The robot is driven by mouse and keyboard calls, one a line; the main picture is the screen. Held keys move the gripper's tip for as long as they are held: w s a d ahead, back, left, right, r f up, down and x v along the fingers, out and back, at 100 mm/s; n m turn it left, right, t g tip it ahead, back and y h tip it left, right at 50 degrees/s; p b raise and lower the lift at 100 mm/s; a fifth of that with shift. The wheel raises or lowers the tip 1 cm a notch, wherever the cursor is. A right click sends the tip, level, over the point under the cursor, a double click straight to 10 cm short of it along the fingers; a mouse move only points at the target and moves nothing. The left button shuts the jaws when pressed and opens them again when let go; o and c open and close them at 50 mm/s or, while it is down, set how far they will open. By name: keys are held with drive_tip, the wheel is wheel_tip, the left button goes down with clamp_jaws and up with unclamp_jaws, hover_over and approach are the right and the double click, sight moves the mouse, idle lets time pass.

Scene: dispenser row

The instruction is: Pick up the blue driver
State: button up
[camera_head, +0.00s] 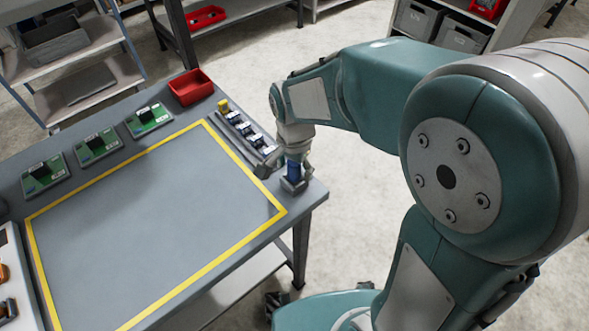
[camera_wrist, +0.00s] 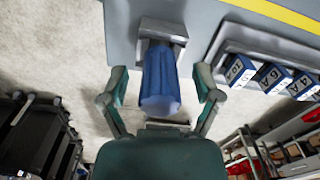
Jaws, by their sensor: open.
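The blue driver (camera_wrist: 160,82) stands in a small grey holder (camera_wrist: 163,31) at the table's corner. In the head view the driver (camera_head: 293,170) shows just below my wrist, partly covered by my arm. My gripper (camera_wrist: 160,92) is open, with one finger on each side of the driver's blue handle. A gap shows between the handle and each finger in the wrist view. In the head view the fingers are hard to make out.
A rack (camera_head: 247,136) of several small blue labelled parts stands beside the holder. A red bin (camera_head: 191,87) and several green circuit boards (camera_head: 97,146) line the table's back. The yellow-bordered area (camera_head: 150,220) is clear. Shelves stand beyond.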

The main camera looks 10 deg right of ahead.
drive_tip(key=shift+a, duration=0.1)
drive_tip(key=c, duration=0.5)
clamp_jaws()
drive_tip(key=shift+r, duration=0.1)
drive_tip(key=shift+r, duration=0.6)
drive_tip(key=s+a+r, duration=0.6)
drive_tip(key=s+r, duration=0.5)
drive_tip(key=s, duration=0.1)
drive_tip(key=shift+s+r, duration=0.35)
